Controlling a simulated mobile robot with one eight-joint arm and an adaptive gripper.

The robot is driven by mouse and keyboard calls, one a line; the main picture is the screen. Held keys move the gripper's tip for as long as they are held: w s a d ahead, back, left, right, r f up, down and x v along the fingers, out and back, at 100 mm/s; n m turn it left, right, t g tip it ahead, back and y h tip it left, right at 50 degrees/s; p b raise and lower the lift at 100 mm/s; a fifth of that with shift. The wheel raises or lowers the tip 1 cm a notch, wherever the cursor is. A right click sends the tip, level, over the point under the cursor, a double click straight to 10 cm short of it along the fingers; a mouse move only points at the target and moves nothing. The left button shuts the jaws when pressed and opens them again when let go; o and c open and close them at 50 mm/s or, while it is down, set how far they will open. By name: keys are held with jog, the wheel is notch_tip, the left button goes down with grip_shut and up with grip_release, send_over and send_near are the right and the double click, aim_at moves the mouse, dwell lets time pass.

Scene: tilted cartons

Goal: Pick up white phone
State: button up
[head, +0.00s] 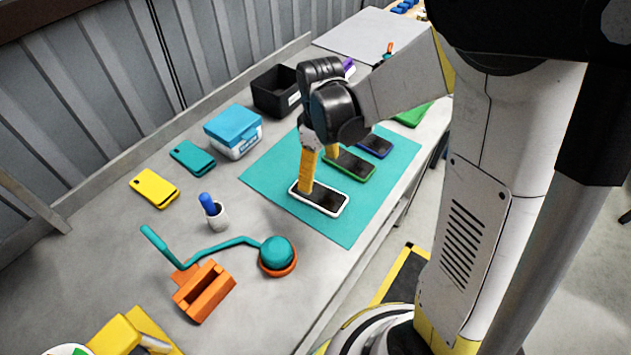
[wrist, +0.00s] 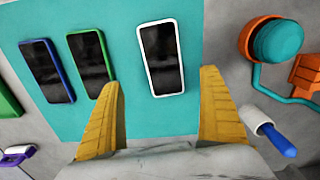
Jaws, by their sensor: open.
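The white phone (head: 319,198) lies flat, dark screen up, on the teal mat (head: 273,170). In the wrist view the white phone (wrist: 161,58) lies ahead of and between the two yellow fingers of my gripper (wrist: 161,108). My gripper (head: 318,172) is open and empty above the mat, close to the white phone. In the head view one finger covers part of the phone's left end. Whether a finger touches it cannot be told.
A green phone (wrist: 91,62) and a blue phone (wrist: 47,70) lie beside it on the mat.

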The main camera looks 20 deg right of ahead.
aim_at(318, 194)
notch_tip(318, 194, down, 3)
jog(key=shift+s+a+b, duration=0.1)
jog(key=shift+s+b, duration=0.05)
jog(key=shift+b, duration=0.25)
notch_tip(318, 194, down, 6)
jog(key=b, duration=0.2)
jog(key=shift+s+a+b, duration=0.1)
jog(key=shift+s+b, duration=0.05)
jog(key=shift+b, duration=0.15)
jog(key=shift+r, duration=0.15)
jog(key=c, duration=1.4)
